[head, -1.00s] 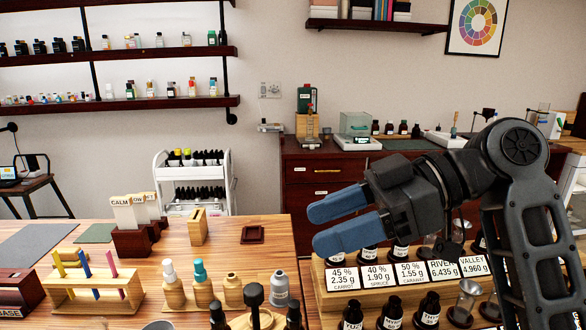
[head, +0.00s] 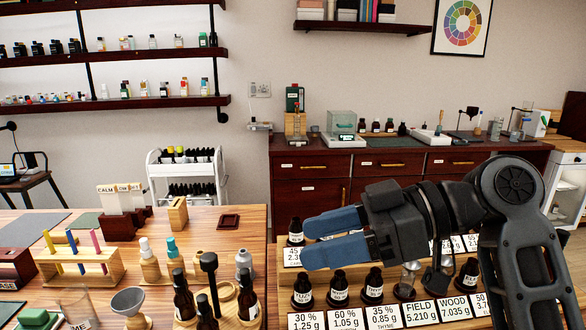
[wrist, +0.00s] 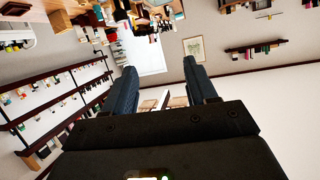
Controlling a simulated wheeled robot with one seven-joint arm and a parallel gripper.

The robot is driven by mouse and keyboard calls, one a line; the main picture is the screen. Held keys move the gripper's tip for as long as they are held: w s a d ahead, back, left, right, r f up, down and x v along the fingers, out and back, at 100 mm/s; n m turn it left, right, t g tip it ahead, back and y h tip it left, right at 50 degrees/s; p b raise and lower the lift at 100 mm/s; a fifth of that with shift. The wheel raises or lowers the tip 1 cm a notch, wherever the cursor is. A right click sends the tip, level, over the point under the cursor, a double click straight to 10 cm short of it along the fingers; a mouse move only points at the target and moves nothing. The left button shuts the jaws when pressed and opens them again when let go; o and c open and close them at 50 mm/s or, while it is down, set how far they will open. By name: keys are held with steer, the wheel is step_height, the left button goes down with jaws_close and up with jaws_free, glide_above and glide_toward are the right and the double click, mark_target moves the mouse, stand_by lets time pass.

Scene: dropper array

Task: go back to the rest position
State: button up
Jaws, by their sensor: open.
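My gripper (head: 335,237) has two blue fingers spread apart with nothing between them, and it points left above the bottle rack at the right. In the wrist view the two fingers (wrist: 164,80) are also apart and empty, with the room behind them showing upside down. The rack holds several dark dropper bottles (head: 338,287) and white labels with percentages and weights (head: 345,319). My arm hides part of the rack's back row.
A dark red cabinet (head: 310,190) stands behind. The air left of my gripper is clear.

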steer(key=s+d+f+m+t+h, duration=0.1)
steer(key=s+f+m+t+h, duration=0.1)
steer(key=f+m+t, duration=0.4)
steer(key=s+d+f+m+t+h, duration=0.1)
steer(key=s+d+f+m, duration=0.2)
steer(key=f, duration=0.6)
steer(key=s+f+m+t+h, duration=0.2)
steer(key=f+m+t, duration=0.2)
steer(key=f+m, duration=0.25)
steer(key=s+d+f+m+t+h, duration=0.1)
steer(key=s+d+f+h, duration=0.25)
steer(key=s, duration=0.45)
steer(key=s+d+f+m+t+h, duration=0.1)
steer(key=s+d+f+m+h, duration=0.1)
steer(key=s+d+h, duration=0.4)
steer(key=s+d+r+n+t, duration=0.15)
steer(key=s+r, duration=0.25)
steer(key=s, duration=0.4)
steer(key=s+d+r+n+g, duration=0.1)
steer(key=s+d+r, duration=0.25)
steer(key=s, duration=0.45)
step_height(320, 180, down, 10)
steer(key=a+b, duration=0.1)
steer(key=b, duration=0.9)
steer(key=shift+w, duration=0.4)
